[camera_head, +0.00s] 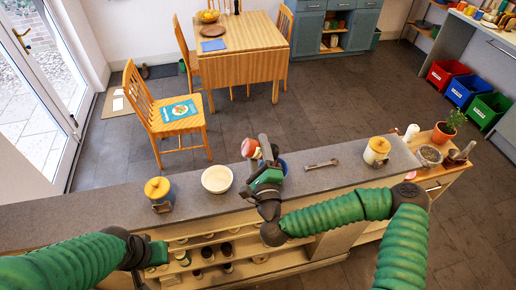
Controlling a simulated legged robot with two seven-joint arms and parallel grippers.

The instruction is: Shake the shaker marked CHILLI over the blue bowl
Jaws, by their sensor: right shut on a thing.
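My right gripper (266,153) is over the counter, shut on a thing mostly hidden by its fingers. A red-topped, pale shaker (250,149) shows just left of the fingers and seems to be the thing held. No CHILLI marking can be read. The blue bowl (283,166) is on the counter right behind the gripper; only part of its rim shows. Whether the shaker is over the bowl cannot be told. My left gripper (154,254) is low at the left, in front of the counter, and its jaws are not clear.
A cream bowl (217,179) stands left of my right gripper. A metal tool (321,164) lies on the grey counter (100,206). Small jars fill the shelves below. The counter's far left is clear.

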